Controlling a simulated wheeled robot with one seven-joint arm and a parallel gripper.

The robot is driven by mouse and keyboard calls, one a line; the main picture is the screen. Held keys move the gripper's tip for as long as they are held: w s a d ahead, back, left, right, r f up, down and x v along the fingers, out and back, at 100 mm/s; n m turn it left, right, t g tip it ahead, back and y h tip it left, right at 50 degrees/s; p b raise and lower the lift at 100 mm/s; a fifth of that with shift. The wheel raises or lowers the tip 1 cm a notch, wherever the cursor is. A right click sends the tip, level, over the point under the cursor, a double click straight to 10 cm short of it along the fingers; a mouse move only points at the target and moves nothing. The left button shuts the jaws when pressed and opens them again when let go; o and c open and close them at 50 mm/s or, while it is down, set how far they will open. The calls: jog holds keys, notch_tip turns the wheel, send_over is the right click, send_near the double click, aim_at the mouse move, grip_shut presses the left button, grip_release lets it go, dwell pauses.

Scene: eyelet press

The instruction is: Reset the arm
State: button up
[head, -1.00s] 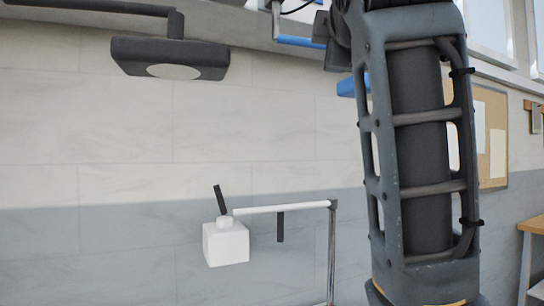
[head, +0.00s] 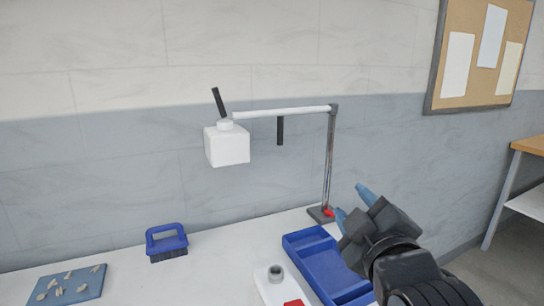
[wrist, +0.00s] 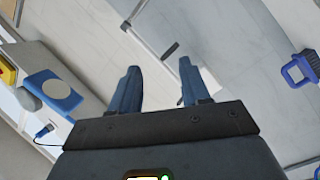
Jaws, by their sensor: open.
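In the wrist view my gripper (wrist: 157,82) also shows open and empty, with wall and a dark rod beyond the fingertips.
A stand (head: 329,160) holds a white box (head: 227,146) over the white table (head: 215,262). A blue tray (head: 308,237), a blue-handled brush (head: 166,242), a blue mat (head: 68,287) with small pieces, and a white-and-red device (head: 272,286) stand on the table. Wall lies behind.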

jog(key=s+d+f+m+g, duration=0.1)
jog(key=s+d+f+m, duration=0.1)
jog(key=s+f, duration=0.65)
jog(key=s+d+f+m, duration=0.2)
jog(key=s+f+m, duration=0.1)
jog(key=s+f, duration=0.6)
jog(key=s+d+m+g, duration=0.1)
jog(key=s+d+m, duration=0.1)
jog(key=s, duration=1.1)
jog(key=s+d+m+h, duration=0.1)
jog(key=s+m, duration=0.3)
jog(key=s, duration=0.9)
jog(key=shift+d+r+g, duration=0.3)
jog(key=shift+d+g, duration=0.1)
jog(key=shift+d, duration=0.1)
jog(key=shift+a, duration=0.1)
